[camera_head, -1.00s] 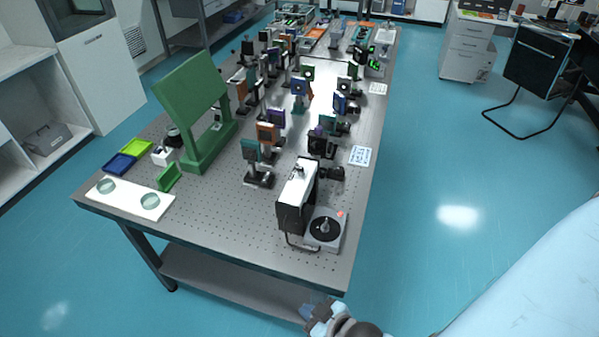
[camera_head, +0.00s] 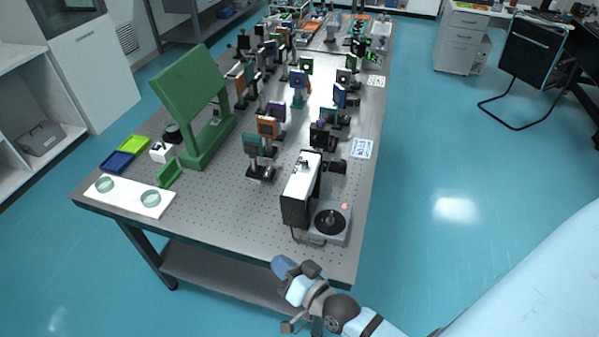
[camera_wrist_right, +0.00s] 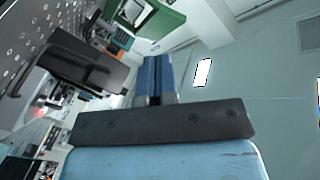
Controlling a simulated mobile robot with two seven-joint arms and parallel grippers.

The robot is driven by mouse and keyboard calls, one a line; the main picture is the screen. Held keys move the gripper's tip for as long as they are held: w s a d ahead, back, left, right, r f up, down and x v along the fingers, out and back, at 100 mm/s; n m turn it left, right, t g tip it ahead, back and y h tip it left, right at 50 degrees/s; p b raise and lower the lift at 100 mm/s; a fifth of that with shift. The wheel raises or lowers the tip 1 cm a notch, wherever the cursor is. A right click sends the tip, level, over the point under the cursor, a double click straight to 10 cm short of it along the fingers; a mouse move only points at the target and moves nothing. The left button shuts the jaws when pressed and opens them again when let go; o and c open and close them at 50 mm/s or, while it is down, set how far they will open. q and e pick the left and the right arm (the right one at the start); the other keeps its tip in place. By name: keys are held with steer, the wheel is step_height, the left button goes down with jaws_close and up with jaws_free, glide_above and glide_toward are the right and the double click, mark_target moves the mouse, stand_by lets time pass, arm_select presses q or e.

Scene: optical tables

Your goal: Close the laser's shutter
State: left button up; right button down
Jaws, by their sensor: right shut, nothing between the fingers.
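A black box with a white top (camera_head: 301,188), which looks like the laser, stands near the front right of the perforated table. A small knob-like part sits on its top; I cannot tell which part is the shutter. My right gripper (camera_head: 281,265) is at the table's front edge, in front of the box and apart from it. In the right wrist view its blue fingers (camera_wrist_right: 152,80) are shut with nothing between them. A dark box (camera_wrist_right: 85,62), probably the same laser, shows to their left. My left gripper is not in view.
A grey unit with a black round dial (camera_head: 330,222) sits right of the box. Several optic mounts (camera_head: 266,128) stand behind. A green stand (camera_head: 192,105), trays (camera_head: 118,162) and a white board (camera_head: 129,197) are left. The table's (camera_head: 232,215) front middle is clear.

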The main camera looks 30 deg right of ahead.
steer(key=w+d+r+m+t+h+b, duration=0.15)
steer(key=w+d+r+m+h, duration=0.3)
steer(key=m, duration=0.65)
steer(key=w+d+r+m+t+h, duration=0.1)
steer(key=w+r+m+t+h, duration=0.25)
steer(key=r+m+h, duration=0.55)
steer(key=w+d+f+m+g+h+b, duration=0.1)
steer(key=w+f+m+g, duration=0.1)
steer(key=m+g, duration=0.4)
steer(key=w+d+f+m+g+h+b, duration=0.1)
steer(key=m+g, duration=0.4)
steer(key=m, duration=1)
steer(key=shift+w+d+f+g, duration=0.4)
steer(key=shift+d+f, duration=0.15)
steer(key=shift+f, duration=0.65)
steer(key=shift+d, duration=0.1)
